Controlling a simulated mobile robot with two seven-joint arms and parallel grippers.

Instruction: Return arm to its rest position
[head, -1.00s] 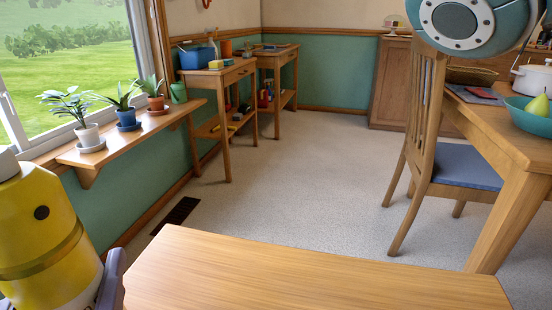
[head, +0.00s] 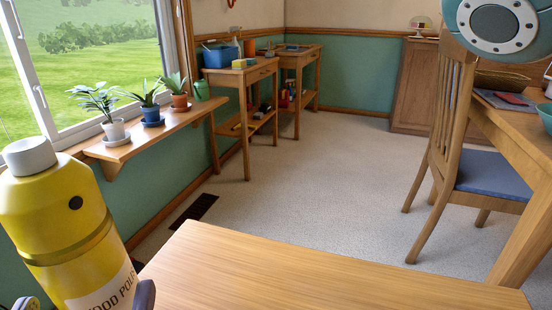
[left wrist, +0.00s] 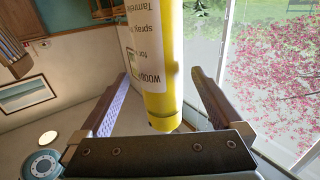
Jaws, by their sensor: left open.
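A yellow wood polish bottle (head: 68,235) with a grey cap stands at the lower left of the head view, tilted in the picture. Its base is out of the head view. In the left wrist view the bottle (left wrist: 157,60) runs between the two fingers of my left gripper (left wrist: 160,76). That gripper is open, with a clear gap to the finger on the left of the picture. In the head view only the fingertips of my left gripper (head: 87,299) show, low on either side of the bottle. My right gripper is not in view.
A bare wooden top (head: 320,275) fills the bottom of the head view. Potted plants stand on the window shelf (head: 150,135). A chair (head: 455,170) and table (head: 515,130) are at the right. The floor (head: 310,180) between is clear.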

